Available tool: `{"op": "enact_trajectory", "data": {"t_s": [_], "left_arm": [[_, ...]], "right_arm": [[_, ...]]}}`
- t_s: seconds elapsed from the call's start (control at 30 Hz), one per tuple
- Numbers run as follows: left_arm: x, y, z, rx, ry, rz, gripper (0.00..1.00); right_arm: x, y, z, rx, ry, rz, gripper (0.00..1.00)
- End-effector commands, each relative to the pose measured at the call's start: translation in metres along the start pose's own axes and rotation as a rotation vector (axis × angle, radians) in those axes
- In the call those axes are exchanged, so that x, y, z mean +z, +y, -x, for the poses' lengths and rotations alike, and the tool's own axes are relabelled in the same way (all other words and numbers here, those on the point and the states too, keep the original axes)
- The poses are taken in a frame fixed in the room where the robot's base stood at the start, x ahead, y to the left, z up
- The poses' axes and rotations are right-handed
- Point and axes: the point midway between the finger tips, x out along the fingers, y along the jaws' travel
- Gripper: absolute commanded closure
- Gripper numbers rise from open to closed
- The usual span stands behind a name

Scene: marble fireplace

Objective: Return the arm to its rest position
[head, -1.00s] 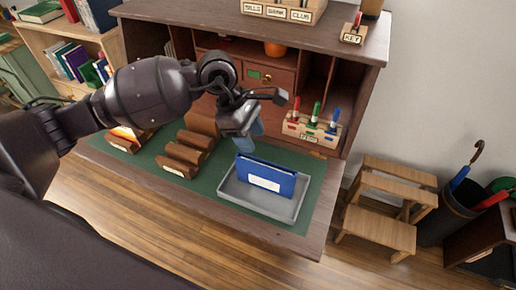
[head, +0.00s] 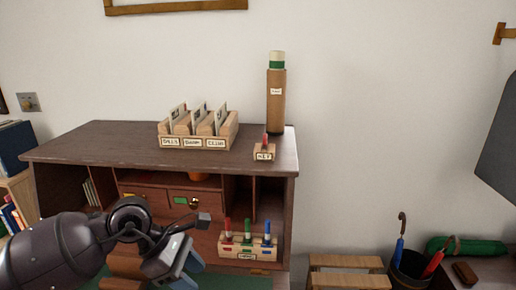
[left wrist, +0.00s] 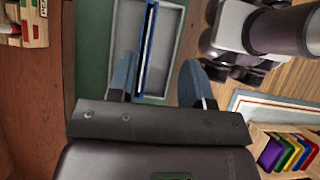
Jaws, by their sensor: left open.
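My left arm comes in from the lower left in the head view. My left gripper (head: 182,265) is open in front of the desk's shelves, with nothing between its fingers. In the left wrist view its two blue-grey fingers (left wrist: 157,82) stand wide apart. Beyond them, a blue folder (left wrist: 147,45) stands on edge in a grey tray (left wrist: 170,30) on the green desk mat (left wrist: 92,50). The folder looks apart from the fingers. The tray and folder are outside the head view now.
On the desk top (head: 90,145) stand a card sorter (head: 198,142), a key holder (head: 264,152) and a tall brown tube (head: 276,100). A pen rack (head: 248,247) sits inside, right of my gripper. A wooden step stool (head: 345,265) and umbrella bin (head: 408,265) are at right.

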Motion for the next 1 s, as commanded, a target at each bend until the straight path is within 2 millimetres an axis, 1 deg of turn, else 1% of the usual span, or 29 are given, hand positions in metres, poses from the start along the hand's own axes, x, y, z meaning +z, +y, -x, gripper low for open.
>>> {"op": "enact_trajectory", "data": {"t_s": [0.03, 0.1, 0.23, 0.3, 0.4, 0.5, 0.57, 0.63, 0.77, 0.87, 0.97, 1.0], "left_arm": [[0.013, -0.009, -0.009, -0.014, -0.099, 0.032, 0.55], [0.034, -0.019, -0.016, -0.029, -0.260, 0.098, 0.55], [0.072, -0.033, -0.015, -0.054, -0.560, 0.250, 0.55], [0.088, -0.036, -0.009, -0.066, -0.716, 0.346, 0.55], [0.104, -0.037, 0.004, -0.079, -0.931, 0.500, 0.55], [0.111, -0.034, 0.020, -0.090, -1.137, 0.671, 0.55], [0.110, -0.030, 0.030, -0.094, -1.256, 0.783, 0.55], [0.104, -0.024, 0.042, -0.094, -1.391, 0.919, 0.55], [0.082, -0.013, 0.060, -0.088, -1.622, 1.189, 0.55], [0.054, -0.007, 0.068, -0.074, -1.784, 1.411, 0.55], [0.021, -0.005, 0.070, -0.050, -1.931, 1.647, 0.55], [0.006, -0.006, 0.069, -0.039, -1.984, 1.745, 0.55]], "right_arm": [[0.000, 0.000, 0.000, 0.000, -0.001, 0.000, 0.57], [0.000, 0.000, 0.000, 0.000, -0.001, 0.000, 0.57], [0.001, 0.000, 0.000, 0.000, -0.001, 0.000, 0.57], [0.001, 0.000, 0.000, 0.000, -0.001, 0.000, 0.57], [0.001, 0.000, 0.000, 0.000, -0.002, 0.000, 0.57], [0.001, 0.000, 0.000, 0.000, -0.002, 0.000, 0.57], [0.001, 0.000, 0.000, 0.000, -0.002, 0.000, 0.57], [0.001, 0.000, 0.000, 0.000, -0.002, 0.000, 0.57], [0.001, 0.000, 0.000, 0.000, -0.003, -0.001, 0.57], [0.001, -0.001, 0.000, 0.000, -0.003, -0.002, 0.57], [0.001, -0.001, 0.000, 0.000, -0.003, -0.003, 0.57], [0.001, -0.001, 0.000, 0.000, -0.003, -0.003, 0.57]]}}
